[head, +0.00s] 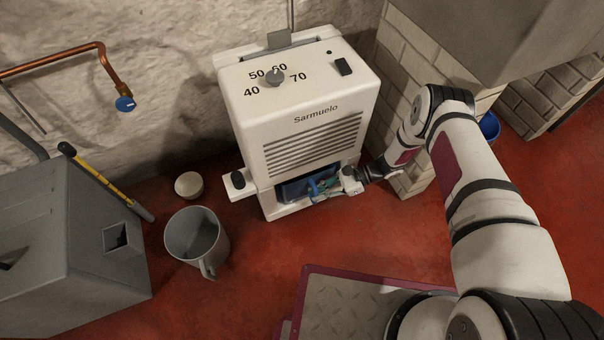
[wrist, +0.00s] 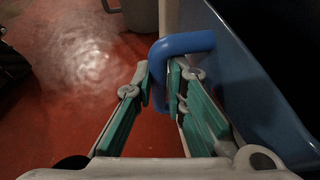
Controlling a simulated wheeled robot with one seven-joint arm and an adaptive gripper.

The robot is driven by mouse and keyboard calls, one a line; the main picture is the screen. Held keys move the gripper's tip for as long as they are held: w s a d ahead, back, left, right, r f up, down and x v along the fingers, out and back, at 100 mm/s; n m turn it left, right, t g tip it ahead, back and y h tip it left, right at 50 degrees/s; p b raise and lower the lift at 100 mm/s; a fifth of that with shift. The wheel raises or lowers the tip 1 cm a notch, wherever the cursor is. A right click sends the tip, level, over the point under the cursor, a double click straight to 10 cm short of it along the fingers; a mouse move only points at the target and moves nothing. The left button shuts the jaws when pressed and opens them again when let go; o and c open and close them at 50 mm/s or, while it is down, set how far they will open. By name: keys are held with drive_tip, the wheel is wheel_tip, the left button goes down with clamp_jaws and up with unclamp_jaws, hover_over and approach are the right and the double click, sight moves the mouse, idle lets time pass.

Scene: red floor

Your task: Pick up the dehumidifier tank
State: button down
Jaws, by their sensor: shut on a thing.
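The dehumidifier tank is a blue, open-topped container (wrist: 238,72) with a blue loop handle (wrist: 190,42) on its side, seen at the right of the wrist view. In the head view the tank (head: 293,191) sits in the low opening of the white dehumidifier (head: 303,121), mostly hidden in shadow. My gripper (wrist: 164,86) has its green-padded fingers on either side of the handle and is shut on it. In the head view my gripper (head: 325,187) is at the front of the opening, reaching in from the right.
A grey bucket (head: 197,238) and a small pale bowl (head: 189,185) stand on the red floor left of the dehumidifier. A grey metal box (head: 70,245) stands at the far left. A brick pillar (head: 400,75) is close behind my arm.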

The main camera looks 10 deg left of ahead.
sight(316, 188)
drive_tip(key=shift+w+r, duration=0.1)
drive_tip(key=shift+r, duration=0.05)
drive_tip(key=shift+r, duration=0.2)
drive_tip(key=shift+r+p, duration=1.15)
drive_tip(key=shift+r, duration=0.45)
drive_tip(key=s+d+p, duration=0.5)
drive_tip(key=s+d, duration=0.5)
drive_tip(key=s, duration=0.4)
drive_tip(key=shift+s+p, duration=0.3)
drive_tip(key=shift+s, duration=0.1)
drive_tip(key=shift+s+f, duration=0.1)
